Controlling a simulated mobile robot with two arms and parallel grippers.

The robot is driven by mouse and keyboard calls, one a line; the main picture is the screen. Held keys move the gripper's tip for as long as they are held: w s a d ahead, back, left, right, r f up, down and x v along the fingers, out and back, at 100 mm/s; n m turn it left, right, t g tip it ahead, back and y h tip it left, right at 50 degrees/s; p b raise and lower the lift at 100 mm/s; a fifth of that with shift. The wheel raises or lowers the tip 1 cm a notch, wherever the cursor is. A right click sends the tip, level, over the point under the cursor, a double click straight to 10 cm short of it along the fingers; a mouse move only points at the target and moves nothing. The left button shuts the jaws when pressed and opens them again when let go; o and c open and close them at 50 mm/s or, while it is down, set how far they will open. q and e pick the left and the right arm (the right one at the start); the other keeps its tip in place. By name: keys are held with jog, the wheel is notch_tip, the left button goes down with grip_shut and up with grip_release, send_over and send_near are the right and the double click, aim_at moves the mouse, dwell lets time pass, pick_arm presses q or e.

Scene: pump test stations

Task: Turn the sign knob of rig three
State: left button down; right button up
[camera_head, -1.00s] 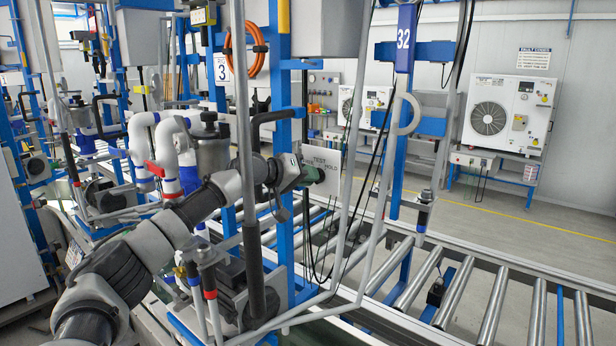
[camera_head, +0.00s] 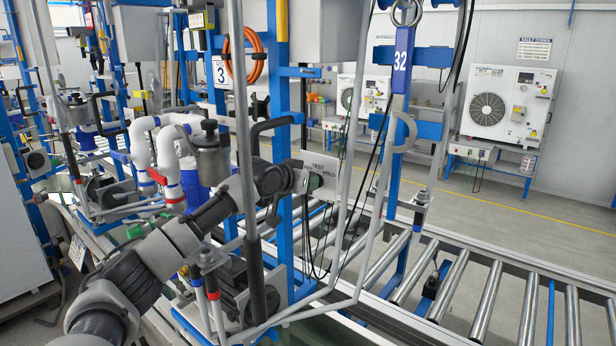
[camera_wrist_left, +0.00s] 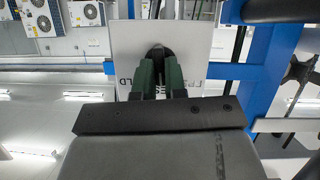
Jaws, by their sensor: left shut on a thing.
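The sign is a pale plate (camera_head: 327,166) with the words TEST and HOLD, on the blue frame beside a post. In the left wrist view the plate (camera_wrist_left: 190,38) fills the upper middle. Its dark round knob (camera_wrist_left: 159,50) sits between my green fingers. My left gripper (camera_head: 313,182) is at the front of the plate and is shut on the knob. It also shows in the left wrist view (camera_wrist_left: 160,75), pointing at the plate. The fingers hide most of the knob and part of the lettering. My right gripper is not in view.
A card with the number 3 (camera_head: 221,72) hangs left of the blue upright (camera_head: 279,80). A grey post (camera_head: 245,150) stands close to my left arm. White pipes (camera_head: 165,150) are at left. A roller conveyor (camera_head: 455,285) runs at right, beside open floor (camera_head: 520,215).

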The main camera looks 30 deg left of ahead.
pick_arm(q)
jog(key=shift+f+m+y, duration=0.1)
jog(key=shift+m+y, duration=0.2)
jog(key=shift+m, duration=0.2)
jog(key=c, duration=1.2)
grip_release()
jog(key=shift+s, duration=0.1)
jog(key=shift+s, duration=0.1)
jog(key=b+v, duration=0.3)
jog(key=v, duration=0.7)
jog(key=shift+s+b, duration=0.25)
jog(key=shift+b, duration=0.15)
